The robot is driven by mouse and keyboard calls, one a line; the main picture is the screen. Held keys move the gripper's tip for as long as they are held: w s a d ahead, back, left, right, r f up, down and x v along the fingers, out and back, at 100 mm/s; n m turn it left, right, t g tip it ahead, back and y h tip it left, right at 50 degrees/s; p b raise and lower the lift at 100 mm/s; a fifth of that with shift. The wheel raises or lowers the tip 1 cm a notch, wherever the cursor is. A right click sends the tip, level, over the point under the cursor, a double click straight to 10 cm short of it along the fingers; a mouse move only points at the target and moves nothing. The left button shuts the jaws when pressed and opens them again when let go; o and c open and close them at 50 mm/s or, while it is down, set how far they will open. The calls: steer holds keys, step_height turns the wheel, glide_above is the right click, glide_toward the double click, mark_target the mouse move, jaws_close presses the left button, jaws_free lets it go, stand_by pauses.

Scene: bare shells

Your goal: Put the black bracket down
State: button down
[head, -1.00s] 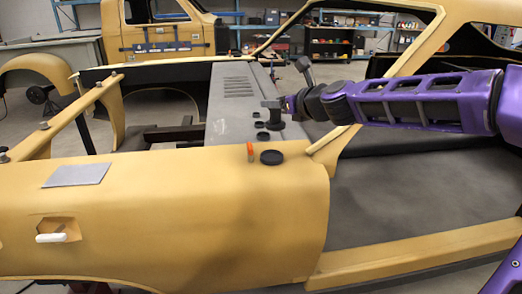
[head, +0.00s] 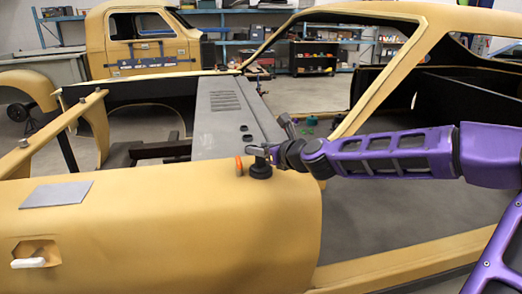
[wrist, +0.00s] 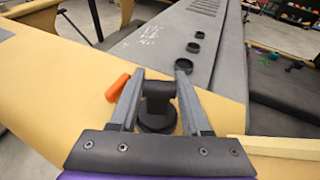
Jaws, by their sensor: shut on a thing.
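My gripper (head: 268,151) is over the yellow car body (head: 170,225), near its rear right corner. In the wrist view its two grey fingers (wrist: 160,73) are shut on the black bracket (wrist: 157,91), a dark piece with a wider top and a narrower stem. A black round disc (wrist: 157,117) lies on the yellow surface directly below the bracket. In the head view the disc (head: 261,172) shows under the gripper. I cannot tell whether the bracket touches the disc.
A grey panel (head: 218,120) with round black rings lies behind. A flat grey plate (head: 56,194) is at left. A yellow pillar (head: 385,75) rises behind my arm.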

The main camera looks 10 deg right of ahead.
steer(key=shift+c, duration=1.8)
jaws_free()
steer(key=shift+s+r, duration=0.1)
steer(key=p+v, duration=0.1)
steer(key=v, duration=1.1)
